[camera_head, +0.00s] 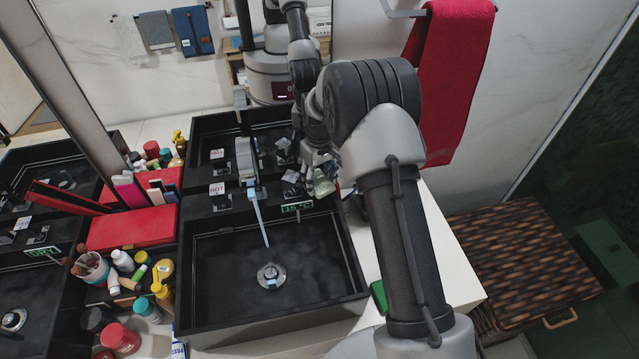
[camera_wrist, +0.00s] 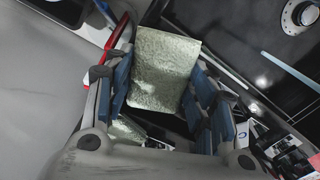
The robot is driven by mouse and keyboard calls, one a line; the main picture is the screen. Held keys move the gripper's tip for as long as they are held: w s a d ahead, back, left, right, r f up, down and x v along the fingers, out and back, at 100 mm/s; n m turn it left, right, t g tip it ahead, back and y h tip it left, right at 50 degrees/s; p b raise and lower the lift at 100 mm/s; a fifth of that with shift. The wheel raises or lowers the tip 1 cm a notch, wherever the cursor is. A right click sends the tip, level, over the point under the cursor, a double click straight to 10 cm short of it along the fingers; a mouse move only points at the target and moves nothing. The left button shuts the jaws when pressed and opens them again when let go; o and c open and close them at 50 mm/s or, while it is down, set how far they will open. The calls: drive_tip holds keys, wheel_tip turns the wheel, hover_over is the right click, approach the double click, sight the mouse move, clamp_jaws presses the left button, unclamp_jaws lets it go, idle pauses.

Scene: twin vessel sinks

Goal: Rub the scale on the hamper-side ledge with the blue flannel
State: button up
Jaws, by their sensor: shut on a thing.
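My gripper (camera_head: 322,178) is low behind the right basin's back-right corner, partly hidden by my arm. In the wrist view my gripper (camera_wrist: 165,85), with blue pads, is shut on a pale greenish, rough-textured piece (camera_wrist: 166,58). This piece looks pale rather than blue; a bit of it shows in the head view (camera_head: 325,187). The black back ledge (camera_head: 225,208) runs behind the basin. I cannot make out the scale for certain, nor whether the held piece touches the ledge.
The black basin (camera_head: 315,260) has a tap with a pale blue strip (camera_head: 260,217) below it. Bottles and a red box (camera_head: 130,228) crowd the left. A green block (camera_head: 379,297) lies on the white counter. A red towel (camera_head: 450,75) hangs above the woven hamper (camera_head: 525,250).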

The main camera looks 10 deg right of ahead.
sight(320, 187)
drive_tip(key=shift+s+a, duration=0.15)
drive_tip(key=shift+s, duration=1.1)
drive_tip(key=shift+w+a, duration=0.25)
drive_tip(key=shift+w, duration=0.95)
drive_tip(key=shift+s+a+r, duration=0.1)
drive_tip(key=shift+s+a, duration=0.1)
drive_tip(key=shift+s, duration=0.95)
drive_tip(key=shift+w+d+r, duration=0.1)
drive_tip(key=shift+w+d, duration=0.15)
drive_tip(key=shift+w, duration=0.4)
drive_tip(key=shift+w+d, duration=0.2)
drive_tip(key=shift+w, duration=0.45)
drive_tip(key=shift+s, duration=1.25)
drive_tip(key=shift+d+p, duration=0.1)
drive_tip(key=shift+p, duration=0.2)
drive_tip(key=shift+r+p, duration=1.85)
drive_tip(key=shift+r, duration=1.15)
